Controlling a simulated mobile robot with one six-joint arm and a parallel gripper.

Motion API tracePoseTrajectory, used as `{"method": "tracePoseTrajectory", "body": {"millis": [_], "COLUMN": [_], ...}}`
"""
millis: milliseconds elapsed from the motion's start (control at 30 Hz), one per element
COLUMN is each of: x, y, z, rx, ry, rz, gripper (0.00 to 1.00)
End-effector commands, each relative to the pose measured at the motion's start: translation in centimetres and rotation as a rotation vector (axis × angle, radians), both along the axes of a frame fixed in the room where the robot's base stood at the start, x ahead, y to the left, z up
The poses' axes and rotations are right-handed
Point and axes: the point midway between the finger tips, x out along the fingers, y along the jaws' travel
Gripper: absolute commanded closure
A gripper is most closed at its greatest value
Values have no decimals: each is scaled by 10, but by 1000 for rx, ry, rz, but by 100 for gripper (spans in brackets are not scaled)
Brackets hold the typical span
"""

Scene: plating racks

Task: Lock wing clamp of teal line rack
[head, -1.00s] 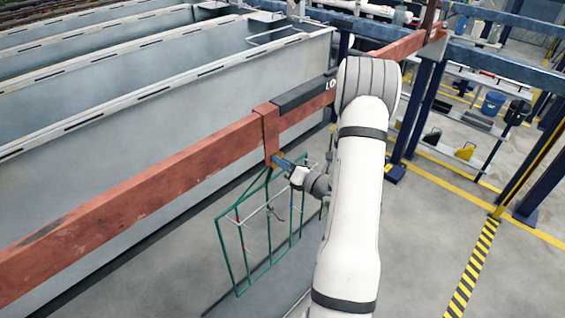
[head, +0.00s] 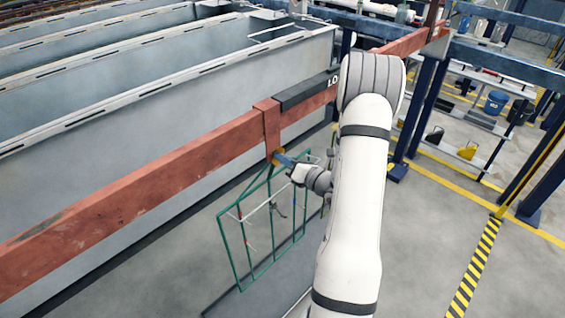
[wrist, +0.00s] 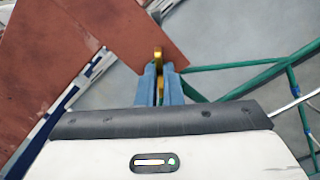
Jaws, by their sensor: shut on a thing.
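The teal rack (head: 226,246) hangs below a red-brown beam by a hook (head: 271,130) over it. A yellow-gold wing clamp (head: 278,156) sits at the hook's lower end. My gripper (head: 284,160) is at the clamp, coming from the right. In the wrist view, my blue gripper fingers (wrist: 159,84) are shut on the gold wing clamp (wrist: 158,58), whose tip shows between and beyond them. The teal rack's tubes (wrist: 255,82) run to the right of the fingers. The clamp's far side and threads are hidden.
The long red-brown beam (head: 150,185) crosses the view, with a dark block (head: 305,93) on it right of the hook. Grey tanks (head: 230,85) stand behind it. Open floor (head: 420,250) lies to the right, near blue posts (head: 418,115).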

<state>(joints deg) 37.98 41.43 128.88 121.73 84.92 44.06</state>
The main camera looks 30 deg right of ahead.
Motion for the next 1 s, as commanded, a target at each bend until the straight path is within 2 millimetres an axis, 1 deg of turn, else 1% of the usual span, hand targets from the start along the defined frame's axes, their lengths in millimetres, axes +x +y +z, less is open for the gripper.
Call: {"method": "tracePoseTrajectory", "body": {"millis": [33, 133, 600, 800, 1000], "x": [0, 0, -1, -1, -1], "y": [-1, 0, 1, 1, 2], "z": [-4, -6, -6, -4, -2], "rx": [-23, -88, -432, -532, -585], "ry": [-9, -31, -156, -191, -210], "rz": [-3, -2, -2, -3, -3], "gripper": [100, 100, 100, 100, 100]}}
